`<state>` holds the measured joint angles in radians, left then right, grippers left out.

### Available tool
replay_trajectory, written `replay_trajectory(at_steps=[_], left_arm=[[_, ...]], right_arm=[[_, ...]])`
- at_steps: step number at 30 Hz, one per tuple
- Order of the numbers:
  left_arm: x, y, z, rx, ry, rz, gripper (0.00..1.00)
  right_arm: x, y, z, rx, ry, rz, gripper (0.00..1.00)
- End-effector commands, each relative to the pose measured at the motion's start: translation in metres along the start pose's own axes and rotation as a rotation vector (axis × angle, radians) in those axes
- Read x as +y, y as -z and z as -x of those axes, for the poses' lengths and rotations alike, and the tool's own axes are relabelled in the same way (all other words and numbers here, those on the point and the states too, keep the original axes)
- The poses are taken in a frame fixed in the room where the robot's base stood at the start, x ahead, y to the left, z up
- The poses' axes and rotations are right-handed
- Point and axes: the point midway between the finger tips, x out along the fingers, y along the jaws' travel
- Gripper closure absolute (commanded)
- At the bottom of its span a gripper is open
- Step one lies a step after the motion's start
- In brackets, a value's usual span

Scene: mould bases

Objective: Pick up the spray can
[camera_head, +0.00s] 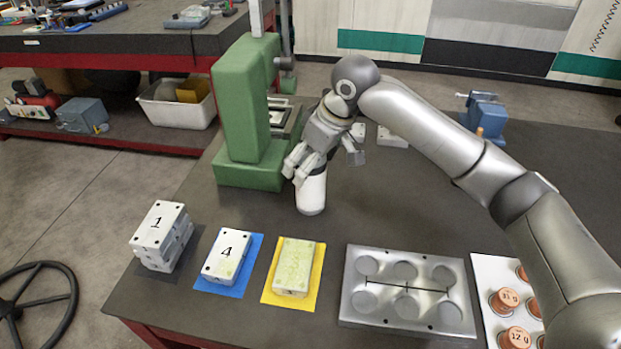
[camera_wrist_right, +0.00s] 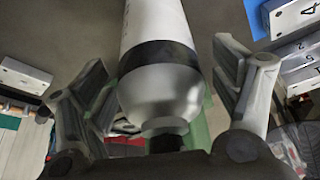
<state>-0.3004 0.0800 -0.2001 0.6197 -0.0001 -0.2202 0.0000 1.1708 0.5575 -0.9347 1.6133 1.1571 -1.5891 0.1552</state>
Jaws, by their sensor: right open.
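The spray can (camera_head: 311,193) is a white cylinder standing upright on the dark table, just right of the green press. My right gripper (camera_head: 326,163) is over its upper part, which the fingers and hand hide in the head view. In the right wrist view the can (camera_wrist_right: 157,30) shows a white body, a black band and a silver shoulder, with a dark top towards my palm. The open fingers of my right gripper (camera_wrist_right: 163,78) stand on either side of it, with visible gaps. My left gripper is in neither view.
The green press (camera_head: 245,115) stands close on the left. In front are block stack 1 (camera_head: 160,233), block 4 (camera_head: 227,256), a greenish block (camera_head: 295,263) on yellow and a metal mould plate (camera_head: 408,318). A blue vise (camera_head: 487,114) is at the back right.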

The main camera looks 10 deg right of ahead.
Motion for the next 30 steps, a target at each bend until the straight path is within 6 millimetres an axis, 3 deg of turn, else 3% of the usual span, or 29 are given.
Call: replay_trajectory(at_steps=[2, 19, 30], left_arm=[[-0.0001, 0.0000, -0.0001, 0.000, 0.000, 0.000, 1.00], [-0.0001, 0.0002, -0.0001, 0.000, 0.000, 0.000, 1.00], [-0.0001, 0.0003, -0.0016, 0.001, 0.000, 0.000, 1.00]], right_arm=[[-0.0001, 0.0000, 0.0001, 0.000, 0.000, 0.000, 0.19], [0.0001, 0.0000, 0.0006, 0.000, 0.000, 0.000, 0.93], [0.0002, 0.0026, 0.0053, 0.003, -0.001, 0.000, 0.94]])
